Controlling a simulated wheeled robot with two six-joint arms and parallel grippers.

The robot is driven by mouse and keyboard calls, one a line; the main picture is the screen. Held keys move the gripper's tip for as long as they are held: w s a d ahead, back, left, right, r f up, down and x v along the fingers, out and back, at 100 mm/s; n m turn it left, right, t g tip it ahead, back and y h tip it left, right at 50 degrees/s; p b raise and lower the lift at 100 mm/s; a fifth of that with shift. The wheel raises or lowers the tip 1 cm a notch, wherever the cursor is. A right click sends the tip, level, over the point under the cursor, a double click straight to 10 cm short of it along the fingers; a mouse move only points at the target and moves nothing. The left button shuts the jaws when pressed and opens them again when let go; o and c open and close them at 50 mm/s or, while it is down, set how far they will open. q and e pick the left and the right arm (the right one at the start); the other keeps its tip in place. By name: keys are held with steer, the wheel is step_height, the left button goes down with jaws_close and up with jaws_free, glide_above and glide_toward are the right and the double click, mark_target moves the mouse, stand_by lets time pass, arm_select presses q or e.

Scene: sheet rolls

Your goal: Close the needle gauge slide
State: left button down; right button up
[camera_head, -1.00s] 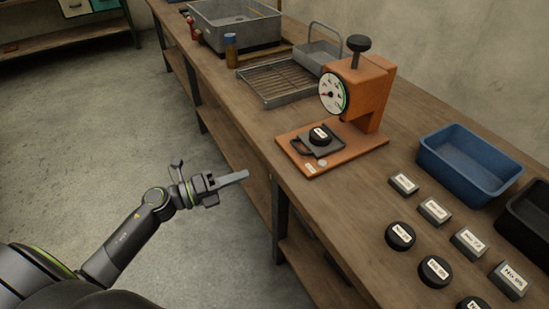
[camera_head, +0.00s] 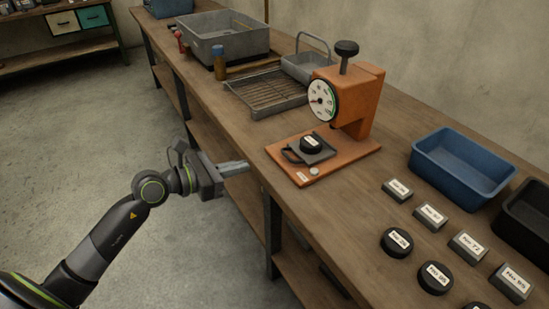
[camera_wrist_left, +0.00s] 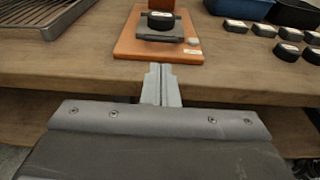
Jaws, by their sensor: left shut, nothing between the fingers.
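The orange needle gauge (camera_head: 350,100) stands on the bench, with a round white dial (camera_head: 322,100) and a black knob on top. On its orange base lies a dark slide (camera_head: 307,150) with a loop handle (camera_head: 292,154) at its front, bearing a black labelled disc (camera_head: 311,145). The slide also shows in the left wrist view (camera_wrist_left: 160,34). My left gripper (camera_head: 234,167) is shut and empty, in front of the bench edge near the base, apart from the slide. In the left wrist view its fingers (camera_wrist_left: 161,86) point toward the base. My right gripper is not in view.
Labelled blocks (camera_head: 398,190) and black discs (camera_head: 397,242) lie right of the gauge. A blue bin (camera_head: 462,163) and a black bin stand behind them. A wire rack (camera_head: 265,92) and a grey tub (camera_head: 225,38) are on the left. The bench edge is close to my gripper.

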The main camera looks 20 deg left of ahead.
arm_select(q)
steer(key=x, duration=0.8)
steer(key=shift+w+d+f, duration=0.1)
steer(key=shift+w+d, duration=0.15)
steer(key=shift+x, duration=0.8)
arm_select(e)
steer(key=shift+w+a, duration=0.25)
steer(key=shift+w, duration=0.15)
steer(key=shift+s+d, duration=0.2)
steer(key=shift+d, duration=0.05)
